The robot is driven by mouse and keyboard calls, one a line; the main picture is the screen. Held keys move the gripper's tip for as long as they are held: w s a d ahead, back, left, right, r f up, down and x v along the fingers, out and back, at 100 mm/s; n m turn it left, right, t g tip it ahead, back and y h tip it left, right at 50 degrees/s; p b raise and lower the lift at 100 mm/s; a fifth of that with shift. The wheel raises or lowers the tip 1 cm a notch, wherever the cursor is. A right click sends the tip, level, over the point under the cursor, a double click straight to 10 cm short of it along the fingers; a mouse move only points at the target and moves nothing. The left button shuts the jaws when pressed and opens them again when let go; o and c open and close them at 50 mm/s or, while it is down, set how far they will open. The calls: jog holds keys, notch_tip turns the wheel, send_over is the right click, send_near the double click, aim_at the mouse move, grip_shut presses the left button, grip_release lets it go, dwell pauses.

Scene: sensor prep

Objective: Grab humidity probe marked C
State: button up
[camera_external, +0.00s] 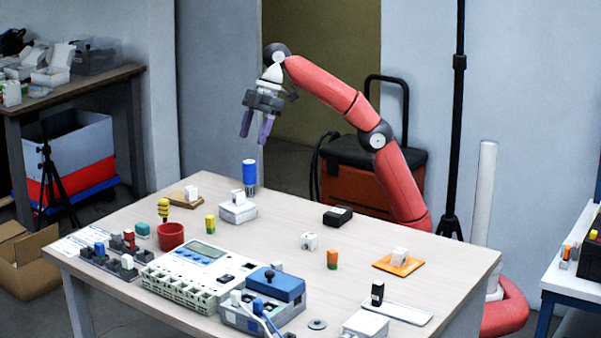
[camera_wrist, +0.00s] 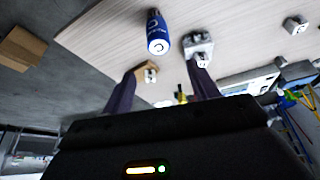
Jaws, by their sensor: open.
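The humidity probe marked C is a blue upright cylinder (camera_external: 249,172) with a dark lower part, near the far left edge of the table. In the wrist view its blue body (camera_wrist: 153,27) is at the top, and its pale round end with a dark C faces the camera. My gripper (camera_external: 255,139) hangs above the probe, apart from it, with purple fingers spread and nothing between them. In the wrist view the fingers of my gripper (camera_wrist: 162,70) stand apart, below the probe in the picture.
A white block (camera_external: 238,212) topped by a small white cube stands close beside the probe. A wooden plate (camera_external: 177,198) with another cube, a red cup (camera_external: 171,236) and a grey meter (camera_external: 201,264) are nearby. The tabletop (camera_external: 285,215) to the probe's right has clear room.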

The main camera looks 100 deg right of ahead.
aim_at(248, 173)
jog(key=shift+f, duration=2.1)
jog(key=b+x, duration=0.2)
jog(key=x, duration=0.5)
jog(key=shift+a+f, duration=0.1)
jog(key=shift+f, duration=0.25)
jog(key=shift+c, duration=0.5)
jog(key=c, duration=1)
